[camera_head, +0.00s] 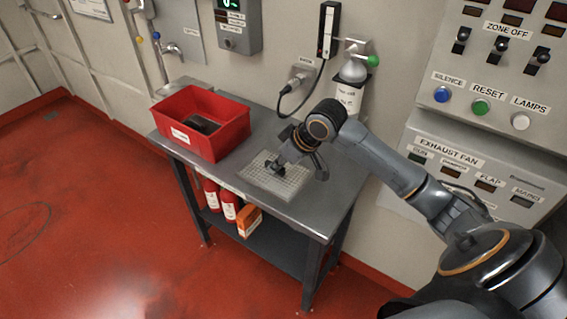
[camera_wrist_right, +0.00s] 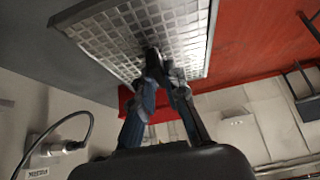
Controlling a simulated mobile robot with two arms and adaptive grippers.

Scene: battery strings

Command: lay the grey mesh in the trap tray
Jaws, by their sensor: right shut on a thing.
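The grey mesh (camera_head: 262,184), a light square grid, is at the middle of the metal table near its front edge. I cannot tell whether it rests on the top or is held just above it. My right gripper (camera_head: 277,167) is over the mesh, shut on it near its middle. In the right wrist view the closed fingertips (camera_wrist_right: 155,62) meet at the mesh (camera_wrist_right: 187,20); the exact grip point is dark. A red tray (camera_head: 228,143) with a small unreadable label stands on the left of the table. A dark piece (camera_head: 202,125) lies inside it. My left gripper is not in view.
The metal table (camera_head: 325,196) has bare room right of the mesh. A cable plug (camera_head: 298,80) and a grey bottle with a green knob (camera_head: 354,68) are on the wall behind. Red bottles (camera_head: 229,205) and an orange box (camera_head: 250,221) sit on the lower shelf.

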